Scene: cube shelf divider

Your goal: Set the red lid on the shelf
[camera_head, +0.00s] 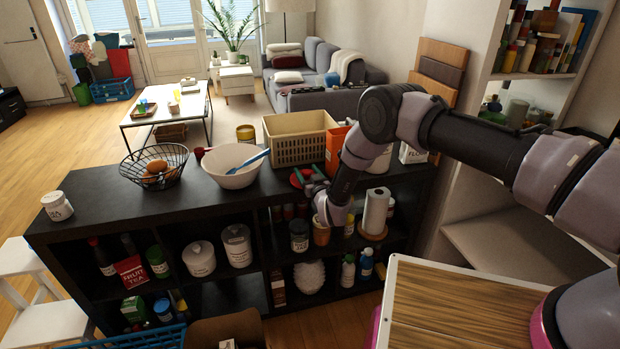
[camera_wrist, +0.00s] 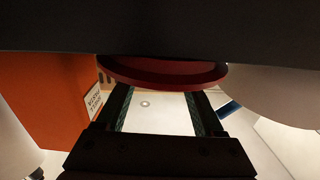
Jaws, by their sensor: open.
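The red lid (camera_head: 295,180) lies on the black shelf unit's top (camera_head: 105,197), between the white bowl and the orange box. It also shows as a dark red disc in the wrist view (camera_wrist: 165,74), against the dark top surface. My gripper (camera_head: 307,177) is low over the shelf top at the lid. In the wrist view my gripper's fingers (camera_wrist: 160,95) are spread apart, with nothing clamped between them. Their tips reach the lid's near edge; I cannot tell if they touch it. My arm hides part of the shelf top on the right.
The white bowl (camera_head: 230,177) with a blue utensil stands left of the lid. A beige crate (camera_head: 298,150) stands behind, and an orange box (camera_head: 334,150) is close on the right. A wire basket (camera_head: 135,178) is farther left.

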